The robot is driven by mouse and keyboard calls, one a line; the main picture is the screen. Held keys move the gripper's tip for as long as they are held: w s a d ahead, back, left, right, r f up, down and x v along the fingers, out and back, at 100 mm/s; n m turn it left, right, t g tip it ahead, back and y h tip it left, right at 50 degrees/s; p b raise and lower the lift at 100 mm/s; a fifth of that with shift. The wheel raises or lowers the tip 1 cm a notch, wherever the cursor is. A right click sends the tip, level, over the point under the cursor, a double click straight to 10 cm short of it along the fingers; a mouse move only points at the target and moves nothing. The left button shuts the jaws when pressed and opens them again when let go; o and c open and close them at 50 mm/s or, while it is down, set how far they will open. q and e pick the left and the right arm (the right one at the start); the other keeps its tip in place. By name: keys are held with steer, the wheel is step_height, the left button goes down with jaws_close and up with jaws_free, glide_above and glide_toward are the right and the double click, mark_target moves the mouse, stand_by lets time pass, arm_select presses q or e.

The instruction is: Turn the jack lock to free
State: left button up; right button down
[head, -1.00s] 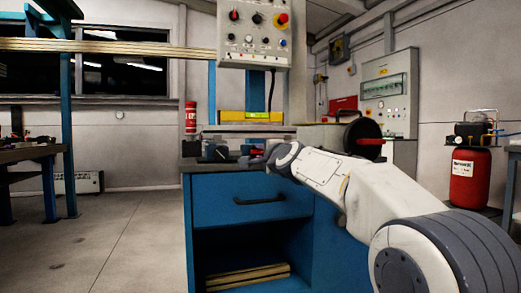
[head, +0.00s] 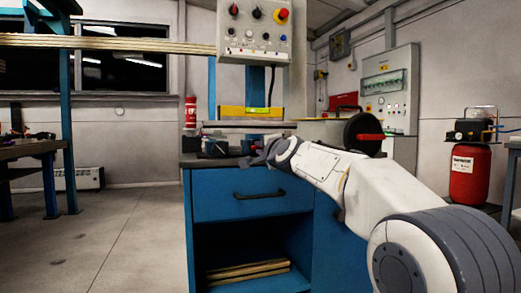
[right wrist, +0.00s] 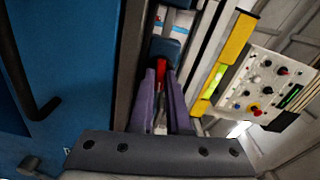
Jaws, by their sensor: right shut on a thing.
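A small red lever, apparently the jack lock handle, shows in the right wrist view (right wrist: 161,72) in front of a dark blue-grey block (right wrist: 165,48). My right gripper (right wrist: 161,92) has its two fingers closed around this lever. In the head view my right gripper (head: 254,153) is at the front edge of the bench top, and its wrist hides part of the mechanism. Only a bit of red shows there by the fingers. The lever's exact angle and any lock marking cannot be read. My left gripper is not in view.
The blue bench (head: 230,197) has a drawer with a black handle (head: 259,197). A yellow level (head: 245,113) lies behind the mechanism. A black wheel with a red handle (head: 370,137) stands to the right. A control box (head: 255,30) hangs above. The floor at left is clear.

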steer(key=n, duration=0.4)
steer(key=shift+f+n+b, duration=0.1)
steer(key=shift+n+b, duration=0.2)
steer(key=shift+b, duration=0.05)
steer(key=n+b, duration=0.1)
steer(key=n, duration=0.2)
steer(key=shift+n, duration=0.3)
steer(key=n+b, duration=0.1)
steer(key=n, duration=0.3)
steer(key=shift+n+b, duration=0.4)
steer(key=shift+n, duration=1.5)
steer(key=c, duration=1.2)
jaws_free()
steer(key=shift+o, duration=0.2)
